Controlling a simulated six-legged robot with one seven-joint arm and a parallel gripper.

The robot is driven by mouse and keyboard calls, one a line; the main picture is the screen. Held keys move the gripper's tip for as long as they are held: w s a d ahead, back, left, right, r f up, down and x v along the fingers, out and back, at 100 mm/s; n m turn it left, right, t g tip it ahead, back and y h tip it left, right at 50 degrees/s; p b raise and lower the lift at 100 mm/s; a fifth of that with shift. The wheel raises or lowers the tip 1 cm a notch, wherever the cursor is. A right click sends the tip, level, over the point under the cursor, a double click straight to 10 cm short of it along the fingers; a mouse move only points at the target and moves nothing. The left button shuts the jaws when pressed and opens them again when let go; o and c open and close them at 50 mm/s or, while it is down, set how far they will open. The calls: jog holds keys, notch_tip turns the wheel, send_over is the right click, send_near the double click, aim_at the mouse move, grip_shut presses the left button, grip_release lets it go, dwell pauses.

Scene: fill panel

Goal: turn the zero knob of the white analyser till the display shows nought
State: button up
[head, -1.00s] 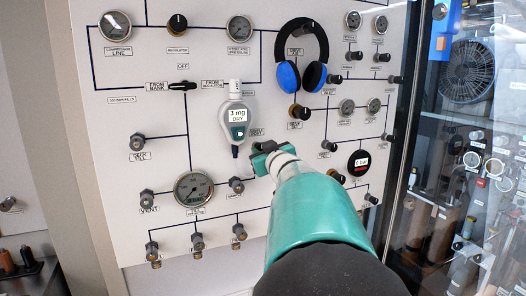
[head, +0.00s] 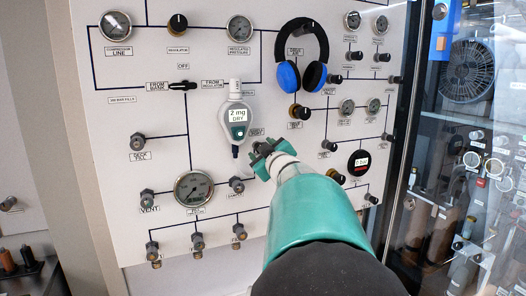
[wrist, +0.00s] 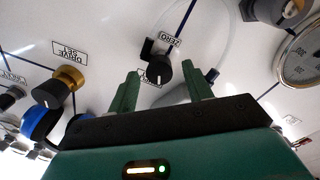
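The white analyser (head: 236,137) is mounted upright on the panel, and its display (head: 237,116) reads "2 mg DRY". My gripper (head: 266,157) is just below and right of it, close to the panel. In the wrist view the black zero knob (wrist: 159,69) with a white pointer mark lies between my two green fingers, near their tips. The fingers are spread, with a visible gap on each side of the knob. A "ZERO" label stands beside it. In the head view the gripper mostly hides the knob.
A drive set knob (head: 299,112) and blue-black headphones (head: 288,76) hang up and right of my gripper. A large gauge (head: 193,188) and several small valves lie to the lower left. A round black dial (head: 359,162) is to the right.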

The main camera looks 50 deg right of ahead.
jog(key=v, duration=1.3)
jog(key=shift+s, duration=0.35)
jog(key=shift+a, duration=0.15)
dwell(1.1)
